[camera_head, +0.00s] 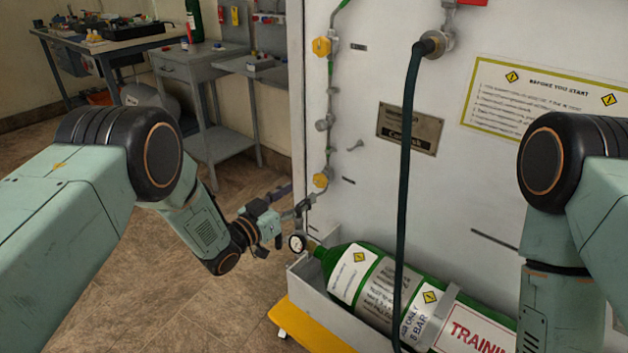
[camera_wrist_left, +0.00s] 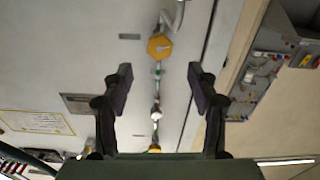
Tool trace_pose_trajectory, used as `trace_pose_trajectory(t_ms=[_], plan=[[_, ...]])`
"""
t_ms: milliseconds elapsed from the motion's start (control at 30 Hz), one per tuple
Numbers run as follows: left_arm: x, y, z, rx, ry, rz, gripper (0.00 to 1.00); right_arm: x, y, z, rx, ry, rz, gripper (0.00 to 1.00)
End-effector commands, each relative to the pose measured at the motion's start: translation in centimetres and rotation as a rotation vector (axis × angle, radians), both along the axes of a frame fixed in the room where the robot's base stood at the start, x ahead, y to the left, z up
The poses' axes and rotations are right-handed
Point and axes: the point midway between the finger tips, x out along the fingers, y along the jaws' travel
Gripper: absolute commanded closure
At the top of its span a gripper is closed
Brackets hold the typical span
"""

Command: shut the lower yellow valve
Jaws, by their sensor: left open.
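The lower yellow valve (camera_head: 320,180) is a small yellow knob on the thin pipe along the left edge of the pale panel. My left gripper (camera_head: 293,198) is open and empty, just below and left of it in the head view. The left wrist view is upside down: the lower valve (camera_wrist_left: 159,45) shows beyond the open fingertips, roughly centred between them, with no contact visible. The upper yellow valve (camera_head: 320,47) is higher on the same pipe; in the wrist view it (camera_wrist_left: 154,149) is low, partly hidden by the gripper. My right gripper is out of view.
A green cylinder (camera_head: 340,268) lies in a grey tray below, with a round gauge (camera_head: 297,243) close under my left gripper. A dark hose (camera_head: 406,150) hangs in front of the panel.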

Motion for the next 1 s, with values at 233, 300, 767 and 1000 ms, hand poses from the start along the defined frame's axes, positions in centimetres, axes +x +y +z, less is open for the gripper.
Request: trace_pose_trajectory(t_ms=[233, 300, 767, 1000], plan=[[2.9, -2.2, -0.4, 0.002, -0.004, -0.002, 0.41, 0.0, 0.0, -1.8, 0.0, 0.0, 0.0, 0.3], [3.7, -2.9, -0.4, 0.003, -0.003, -0.003, 0.41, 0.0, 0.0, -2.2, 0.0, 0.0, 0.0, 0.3], [6.0, -4.4, -0.1, 0.002, 0.0, 0.0, 0.41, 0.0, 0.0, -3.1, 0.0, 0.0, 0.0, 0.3], [6.0, -4.4, -0.1, 0.002, -0.002, 0.0, 0.49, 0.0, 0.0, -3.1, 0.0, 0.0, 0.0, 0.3]])
